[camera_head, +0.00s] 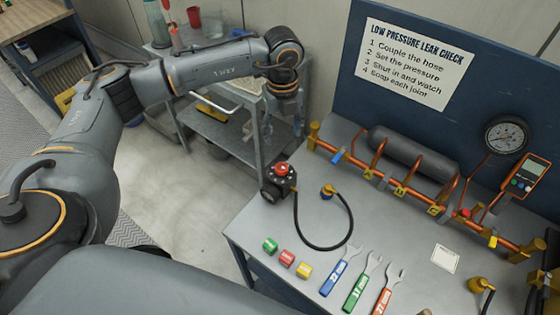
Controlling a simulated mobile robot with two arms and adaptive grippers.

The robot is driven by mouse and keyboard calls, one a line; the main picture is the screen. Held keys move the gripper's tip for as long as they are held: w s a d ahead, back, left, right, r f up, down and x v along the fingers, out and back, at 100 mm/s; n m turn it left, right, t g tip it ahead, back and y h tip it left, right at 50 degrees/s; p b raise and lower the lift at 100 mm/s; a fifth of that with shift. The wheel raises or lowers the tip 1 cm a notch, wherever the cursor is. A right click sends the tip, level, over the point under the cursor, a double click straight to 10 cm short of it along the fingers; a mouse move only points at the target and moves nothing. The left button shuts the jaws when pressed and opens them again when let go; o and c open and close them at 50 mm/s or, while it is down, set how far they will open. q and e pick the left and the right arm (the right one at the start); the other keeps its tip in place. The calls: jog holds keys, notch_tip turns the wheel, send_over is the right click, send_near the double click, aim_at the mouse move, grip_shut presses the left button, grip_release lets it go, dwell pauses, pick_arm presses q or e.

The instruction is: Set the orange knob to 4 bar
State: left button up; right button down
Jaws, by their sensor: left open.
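My right gripper is not clearly seen.
The grey bench (398,238) bears coloured blocks (287,257), several wrenches (356,287) and a white card (445,259). A copper pipe rig with a grey cylinder (412,151) and a handheld meter (525,175) lines the back. A blue panel stands behind.

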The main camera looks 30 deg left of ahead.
aim_at(281, 167)
pick_arm(q)
notch_tip(281, 167, down, 12)
jog(key=p, duration=0.4)
jog(key=shift+f, duration=0.25)
jog(key=shift+a+f, duration=0.1)
jog(key=shift+f, duration=0.55)
jog(key=c, duration=1.2)
